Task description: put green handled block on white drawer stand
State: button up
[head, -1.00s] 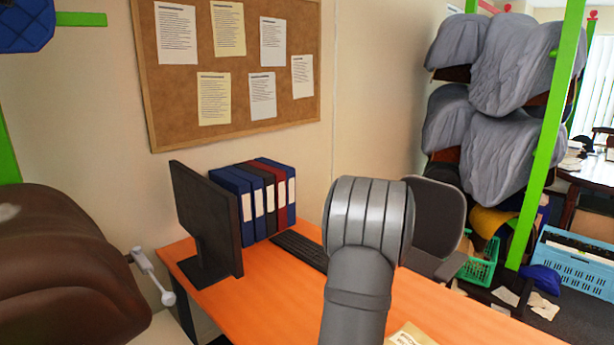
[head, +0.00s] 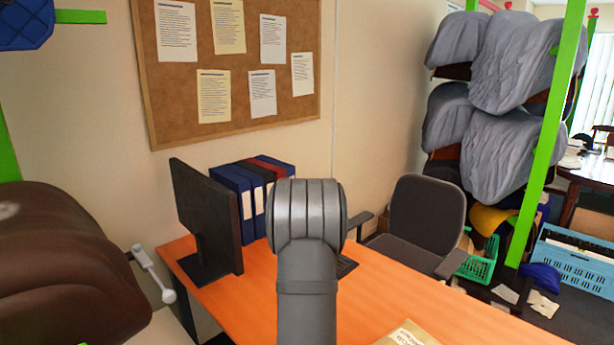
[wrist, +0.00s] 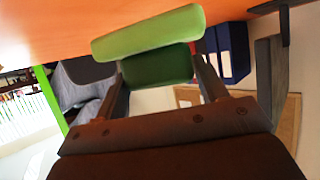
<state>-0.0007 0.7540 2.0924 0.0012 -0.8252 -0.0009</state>
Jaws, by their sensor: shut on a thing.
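The green handled block (wrist: 148,32) shows in the wrist view, with a light green bar and a darker green part behind it. My gripper (wrist: 158,68) is shut on the darker green part, one finger on each side. The block appears close to the orange desk surface (wrist: 50,30) in that view, but I cannot tell whether they touch. In the head view my arm hides the gripper and the block. I cannot make out the white drawer stand for certain in either view.
The orange desk (head: 240,315) carries a black monitor (head: 205,220), several binders (head: 232,185), a mostly hidden keyboard (head: 346,266) and a yellowish envelope (head: 408,335). A dark chair (head: 427,215) stands behind the desk. A brown saddle (head: 65,265) is at the left. The desk's front middle is bare.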

dwell(0.3)
